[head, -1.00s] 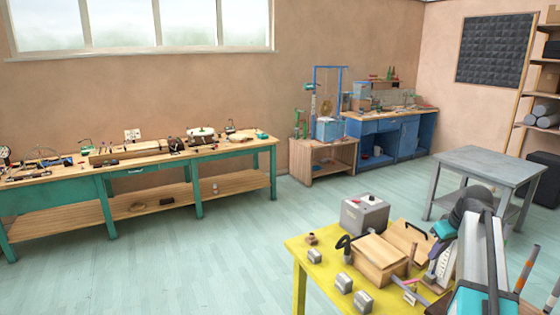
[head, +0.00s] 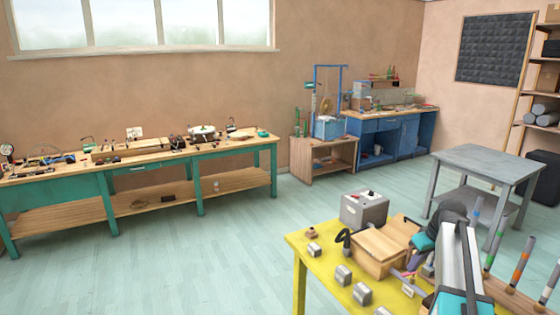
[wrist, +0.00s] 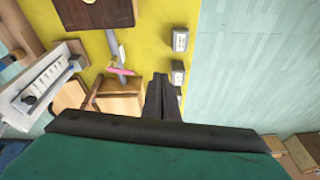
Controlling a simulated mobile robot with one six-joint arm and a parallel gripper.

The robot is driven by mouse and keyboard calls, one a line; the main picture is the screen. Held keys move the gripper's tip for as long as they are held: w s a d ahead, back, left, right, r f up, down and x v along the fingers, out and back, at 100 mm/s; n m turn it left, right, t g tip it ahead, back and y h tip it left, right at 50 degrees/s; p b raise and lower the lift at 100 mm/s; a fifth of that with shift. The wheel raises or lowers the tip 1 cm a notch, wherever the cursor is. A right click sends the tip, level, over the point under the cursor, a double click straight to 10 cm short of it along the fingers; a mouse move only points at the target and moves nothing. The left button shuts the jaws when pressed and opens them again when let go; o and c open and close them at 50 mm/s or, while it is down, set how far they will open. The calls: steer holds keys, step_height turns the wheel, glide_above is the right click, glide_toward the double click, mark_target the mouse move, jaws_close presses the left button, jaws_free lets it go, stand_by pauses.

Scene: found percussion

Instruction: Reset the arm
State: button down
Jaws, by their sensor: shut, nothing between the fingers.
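My gripper (wrist: 163,98) shows in the wrist view as two dark fingers close together, with nothing between them. It is over the yellow table (wrist: 150,45), beside a wooden box (wrist: 120,103) and small metal blocks (wrist: 178,73). I cannot tell its height above the table. In the head view my arm (head: 455,265) rises at the lower right, over the right part of the yellow table (head: 322,275). The fingers cannot be made out there.
A wooden box (head: 380,250), a grey metal box (head: 364,209) and several small metal blocks (head: 343,275) stand on the yellow table. Upright coloured tubes (head: 519,268) stand right of my arm. A grey table (head: 487,166) is behind. Open floor (head: 230,255) lies left.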

steer(key=s+a+f, duration=0.1)
steer(key=a+f, duration=0.2)
steer(key=f, duration=0.2)
steer(key=s+a+f+g+b, duration=0.1)
steer(key=a+f, duration=0.2)
steer(key=f, duration=0.3)
steer(key=s+a+f+n+g+y+b, duration=0.1)
steer(key=a+f, duration=0.3)
steer(key=f, duration=0.2)
steer(key=shift+s+a+f, duration=0.1)
steer(key=shift+f, duration=0.05)
steer(key=s+a+f+g+b, duration=0.2)
steer(key=s+a+f, duration=0.3)
steer(key=s+f, duration=0.4)
steer(key=s+a+f+g+b, duration=0.1)
steer(key=s+a+f+g, duration=0.1)
steer(key=s+a+f, duration=0.75)
steer(key=s+a+f+g+b, duration=0.2)
steer(key=s+f, duration=0.4)
steer(key=f, duration=0.6)
steer(key=s+f+m+h+b, duration=0.1)
steer(key=s+f+m, duration=0.3)
steer(key=s, duration=1.2)
steer(key=shift+f+m+h, duration=0.3)
steer(key=shift+f+h, duration=0.5)
steer(key=shift+f, duration=0.9)
steer(key=shift+a, duration=0.1)
